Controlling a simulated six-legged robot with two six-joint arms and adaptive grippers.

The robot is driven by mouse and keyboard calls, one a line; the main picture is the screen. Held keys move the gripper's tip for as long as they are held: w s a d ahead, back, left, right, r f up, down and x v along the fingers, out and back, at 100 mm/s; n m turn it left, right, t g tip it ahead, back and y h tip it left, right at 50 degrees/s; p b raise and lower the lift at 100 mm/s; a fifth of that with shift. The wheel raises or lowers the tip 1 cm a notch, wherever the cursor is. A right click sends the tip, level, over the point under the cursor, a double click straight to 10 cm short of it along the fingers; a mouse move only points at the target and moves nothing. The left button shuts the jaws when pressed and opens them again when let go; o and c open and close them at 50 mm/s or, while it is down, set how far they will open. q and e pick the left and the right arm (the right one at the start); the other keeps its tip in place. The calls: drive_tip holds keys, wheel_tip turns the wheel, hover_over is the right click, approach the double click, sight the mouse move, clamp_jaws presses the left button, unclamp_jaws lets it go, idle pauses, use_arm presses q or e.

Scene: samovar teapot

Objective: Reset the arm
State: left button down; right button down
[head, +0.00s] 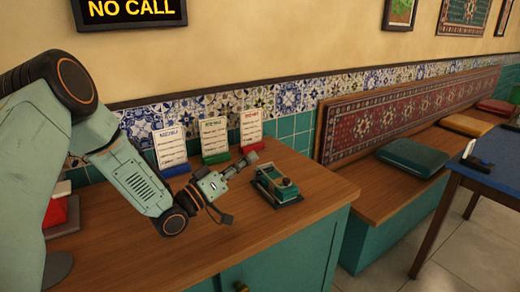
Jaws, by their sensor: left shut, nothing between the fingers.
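My left arm comes in from the left over the wooden counter (290,222). My left gripper (246,164) is shut and empty. It hangs above the counter in front of the cards, just left of a small green device (276,185) on a dark base. It looks apart from the device. My right gripper is not in the head view.
Three cards stand in blue (170,150), green (214,140) and red (251,130) holders along the tiled wall. A red object (58,212) is partly hidden behind my arm. A bench with a teal cushion (411,158) and a blue table (490,165) are at right.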

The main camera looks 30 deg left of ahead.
use_arm(q)
drive_tip(key=shift+s+a+f, duration=0.3)
drive_tip(key=shift+s+a, duration=0.1)
drive_tip(key=shift+s, duration=0.05)
drive_tip(key=shift+s+r, duration=0.1)
drive_tip(key=shift+d, duration=0.1)
